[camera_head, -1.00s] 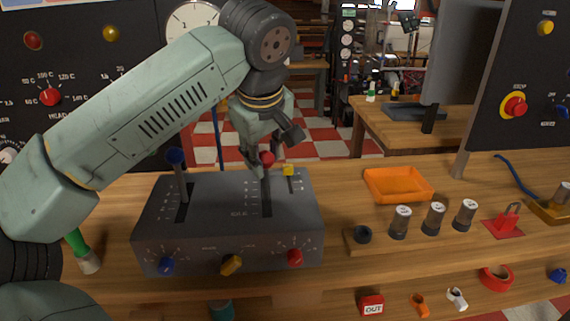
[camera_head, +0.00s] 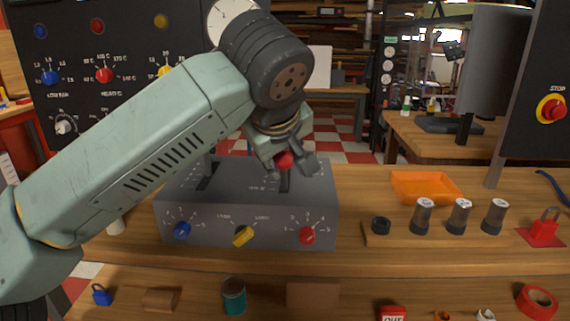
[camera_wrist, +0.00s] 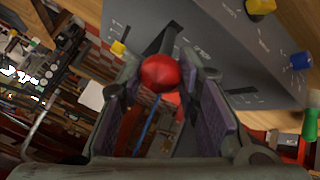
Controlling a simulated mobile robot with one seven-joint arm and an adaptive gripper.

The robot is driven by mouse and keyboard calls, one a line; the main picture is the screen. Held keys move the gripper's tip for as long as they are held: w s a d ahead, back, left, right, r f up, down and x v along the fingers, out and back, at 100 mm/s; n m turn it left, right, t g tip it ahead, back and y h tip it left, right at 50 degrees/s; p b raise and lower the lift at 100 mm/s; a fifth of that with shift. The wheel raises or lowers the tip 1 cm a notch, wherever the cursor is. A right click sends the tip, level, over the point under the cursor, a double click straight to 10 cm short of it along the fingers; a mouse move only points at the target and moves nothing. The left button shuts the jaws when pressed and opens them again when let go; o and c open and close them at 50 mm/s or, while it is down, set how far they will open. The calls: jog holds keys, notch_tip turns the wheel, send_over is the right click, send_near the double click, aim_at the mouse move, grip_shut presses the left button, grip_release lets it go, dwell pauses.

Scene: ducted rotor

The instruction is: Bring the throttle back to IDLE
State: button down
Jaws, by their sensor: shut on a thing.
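A grey console (camera_head: 250,230) stands on the wooden bench, with lever slots in its top and blue, yellow and red dials on its front. My gripper (camera_head: 292,166) is over the right part of its top. It is shut on the red ball knob (camera_head: 285,159) of a lever in the right-hand slot. In the wrist view the red knob (camera_wrist: 160,72) sits between the purple finger pads. A small yellow-tipped lever (camera_wrist: 118,47) stands beside it there; my gripper hides it in the head view. My arm covers the left lever's knob. The slot labels are too small to read.
Right of the console are a holder with several dark cylinders (camera_head: 459,216), an orange tray (camera_head: 425,187) and a red padlock (camera_head: 544,229). A lower shelf holds a teal can (camera_head: 234,296) and small parts. A dark panel (camera_head: 100,45) with dials stands behind left.

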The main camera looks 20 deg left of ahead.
jog(key=shift+s+d+f+t+b, duration=0.1)
jog(key=shift+s+f+t+b, duration=0.2)
jog(key=shift+s+f+b, duration=0.15)
jog(key=c, duration=1.2)
grip_release()
jog(key=shift+r, duration=0.1)
jog(key=shift+s+d+r, duration=0.1)
jog(key=shift+s+r, duration=0.2)
jog(key=shift+r, duration=0.15)
jog(key=v, duration=1.1)
jog(key=shift+f, duration=0.1)
